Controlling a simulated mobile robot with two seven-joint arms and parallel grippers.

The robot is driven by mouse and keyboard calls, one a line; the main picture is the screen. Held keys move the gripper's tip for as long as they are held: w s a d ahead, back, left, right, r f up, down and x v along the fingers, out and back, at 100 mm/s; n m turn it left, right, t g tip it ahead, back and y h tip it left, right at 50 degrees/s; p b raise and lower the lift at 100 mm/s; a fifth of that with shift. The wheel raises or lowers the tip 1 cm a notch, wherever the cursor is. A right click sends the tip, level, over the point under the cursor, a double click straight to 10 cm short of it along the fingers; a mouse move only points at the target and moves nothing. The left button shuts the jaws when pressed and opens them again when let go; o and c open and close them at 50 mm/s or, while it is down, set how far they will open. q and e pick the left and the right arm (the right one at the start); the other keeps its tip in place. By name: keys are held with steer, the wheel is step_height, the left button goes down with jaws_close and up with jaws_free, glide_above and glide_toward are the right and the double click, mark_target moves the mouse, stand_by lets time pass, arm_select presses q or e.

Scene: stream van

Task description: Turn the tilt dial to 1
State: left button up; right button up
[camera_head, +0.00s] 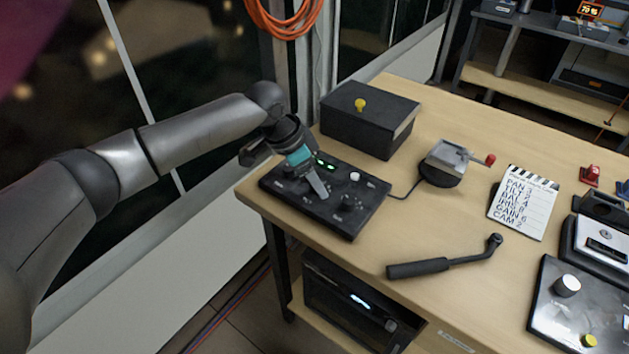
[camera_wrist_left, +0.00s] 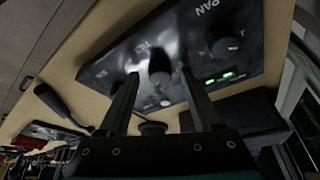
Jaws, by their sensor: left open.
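The black control panel (camera_head: 342,222) lies at the left end of the wooden table, with several knobs and green lights. In the left wrist view the panel (camera_wrist_left: 115,65) appears upside down, with a TILT label and a PAN label. A dark round dial (camera_wrist_left: 160,64), by the TILT label, shows between my left fingers. My left gripper (camera_head: 318,189) reaches down over the panel; in the wrist view its open fingers (camera_wrist_left: 158,80) stand on either side of the dial. Contact cannot be told. The dial's setting is not readable. My right gripper is out of view.
A black box (camera_head: 365,130) with a yellow knob stands behind the panel. A small crank device (camera_head: 443,165), a clapperboard (camera_head: 523,203) with handwritten lines and a black handle (camera_head: 418,268) lie to the right. Another control panel (camera_head: 560,318) is at the lower right.

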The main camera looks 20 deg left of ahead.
arm_select(q)
steer(key=shift+f, duration=0.2)
jaws_close()
stand_by(0.5)
